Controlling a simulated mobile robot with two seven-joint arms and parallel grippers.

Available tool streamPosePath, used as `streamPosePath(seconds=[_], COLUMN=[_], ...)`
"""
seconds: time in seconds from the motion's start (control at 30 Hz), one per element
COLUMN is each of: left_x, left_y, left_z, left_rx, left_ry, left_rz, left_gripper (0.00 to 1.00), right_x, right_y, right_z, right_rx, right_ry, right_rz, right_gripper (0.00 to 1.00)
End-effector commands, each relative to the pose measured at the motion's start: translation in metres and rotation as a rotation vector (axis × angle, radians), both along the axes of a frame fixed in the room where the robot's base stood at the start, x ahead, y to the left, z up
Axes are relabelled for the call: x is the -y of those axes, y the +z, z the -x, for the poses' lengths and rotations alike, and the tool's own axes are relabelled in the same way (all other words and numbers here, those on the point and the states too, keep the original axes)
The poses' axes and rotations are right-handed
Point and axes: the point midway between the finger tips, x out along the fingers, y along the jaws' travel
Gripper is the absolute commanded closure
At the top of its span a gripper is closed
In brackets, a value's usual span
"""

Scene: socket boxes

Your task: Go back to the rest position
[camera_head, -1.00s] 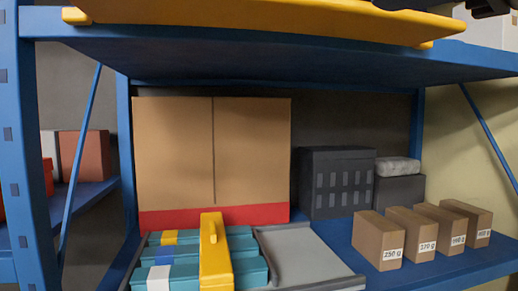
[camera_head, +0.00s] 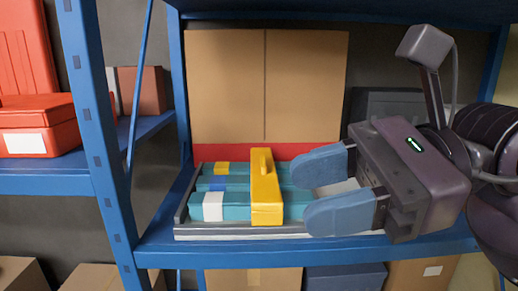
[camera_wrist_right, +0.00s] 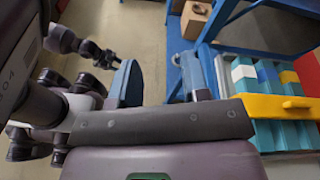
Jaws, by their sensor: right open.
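My right gripper (camera_head: 302,195) comes in from the right in the head view, in front of the shelf. Its two blue fingers are apart with nothing held between them. The fingertips overlap the right ends of teal boxes (camera_head: 237,206) in the picture; I cannot tell whether they touch. A yellow bar (camera_head: 264,187) lies across the boxes, left of the fingertips. In the right wrist view the gripper (camera_wrist_right: 158,75) also shows spread fingers, with the teal boxes and yellow bar to its right. My left gripper is not in the head view.
The boxes lie in a grey tray (camera_head: 225,233) on a blue shelf (camera_head: 410,247). A large cardboard box (camera_head: 265,85) stands behind. A blue upright (camera_head: 98,140) is at left, with red boxes (camera_head: 36,125) beyond. More boxes (camera_head: 254,280) sit below. Floor (camera_wrist_right: 140,25) is open in the wrist view.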

Motion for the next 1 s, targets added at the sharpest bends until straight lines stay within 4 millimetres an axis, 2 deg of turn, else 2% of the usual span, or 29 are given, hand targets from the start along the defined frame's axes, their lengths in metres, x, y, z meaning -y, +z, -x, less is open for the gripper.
streamPosePath(seconds=[0.1, 0.37, 0.67, 0.87, 1.0], left_x=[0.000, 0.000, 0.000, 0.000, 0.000], left_y=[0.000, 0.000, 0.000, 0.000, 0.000], left_z=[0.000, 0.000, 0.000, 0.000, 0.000], left_rx=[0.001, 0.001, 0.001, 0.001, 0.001], left_ry=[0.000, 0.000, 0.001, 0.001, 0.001], left_rz=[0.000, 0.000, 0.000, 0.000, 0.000], left_gripper=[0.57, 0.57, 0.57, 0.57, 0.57], right_x=[0.000, 0.012, 0.045, 0.076, 0.101], right_y=[-0.020, -0.054, -0.106, -0.159, -0.206], right_z=[0.003, -0.001, -0.021, -0.033, -0.035], right_rx=[-0.221, -0.694, -1.233, -1.574, -1.802], right_ry=[0.040, 0.068, -0.002, -0.107, -0.209], right_rz=[-0.116, -0.397, -0.759, -1.023, -1.220], right_gripper=[0.57, 0.57, 0.57, 0.57, 0.57])
